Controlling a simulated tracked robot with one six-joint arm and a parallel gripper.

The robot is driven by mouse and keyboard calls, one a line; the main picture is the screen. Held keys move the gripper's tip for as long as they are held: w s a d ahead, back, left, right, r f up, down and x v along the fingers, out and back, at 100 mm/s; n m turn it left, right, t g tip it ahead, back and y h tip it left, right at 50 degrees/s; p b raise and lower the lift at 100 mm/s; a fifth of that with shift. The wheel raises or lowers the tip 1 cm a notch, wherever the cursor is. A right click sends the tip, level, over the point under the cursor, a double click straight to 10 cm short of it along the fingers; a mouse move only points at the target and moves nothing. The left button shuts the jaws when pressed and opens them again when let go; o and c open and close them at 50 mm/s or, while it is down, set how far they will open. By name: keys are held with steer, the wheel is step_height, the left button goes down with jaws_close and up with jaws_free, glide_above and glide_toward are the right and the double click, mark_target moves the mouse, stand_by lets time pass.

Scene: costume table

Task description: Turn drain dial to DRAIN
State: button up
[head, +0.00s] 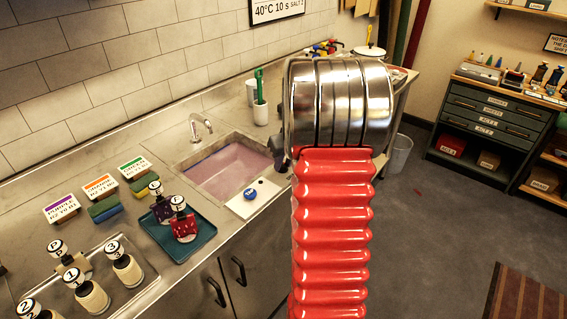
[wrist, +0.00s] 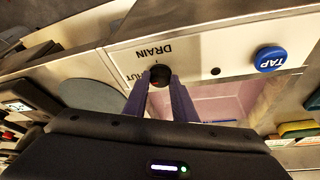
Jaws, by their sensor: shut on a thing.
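The black drain dial (wrist: 160,75) sits on a white panel (wrist: 196,55) in the wrist view. DRAIN is printed upside down just above it, and the end of another word, UT, shows to its left. My gripper (wrist: 160,84) is shut on the dial, with one purple-grey finger at each side. I cannot tell which way the dial points.
A blue TAP knob (wrist: 270,59) stands on the same panel, to the dial's right. The sink basin (head: 228,170) holds pinkish liquid. A teal tray (head: 178,226) with two small labelled figures and a metal tray with several labelled jars (head: 93,297) stand to the left.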

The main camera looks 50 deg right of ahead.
steer(key=shift+a+m, duration=0.1)
steer(key=shift+m, duration=0.5)
steer(key=shift+w+a+m+g+h, duration=0.1)
steer(key=shift+m+g+h, duration=0.3)
steer(key=shift+m+h, duration=0.75)
steer(key=shift+w+a+m+g, duration=0.1)
steer(key=shift+m+g, duration=0.25)
steer(key=shift+m, duration=1)
steer(key=shift+w+m+g, duration=0.1)
steer(key=shift+m+g, duration=0.25)
steer(key=shift+m, duration=0.95)
steer(key=m+g, duration=0.1)
steer(key=m, duration=0.1)
steer(key=m+h, duration=0.1)
steer(key=m, duration=0.1)
steer(key=shift+w+g, duration=0.15)
steer(key=shift+g, duration=0.25)
steer(key=shift+w+m+g+y, duration=0.15)
steer(key=shift+m+g, duration=0.25)
steer(key=shift+m, duration=0.85)
steer(key=shift+m+g+y, duration=0.1)
steer(key=shift+m+g, duration=0.3)
steer(key=shift+m, duration=0.85)
steer(key=o, duration=1)
steer(key=shift+o, duration=0.2)
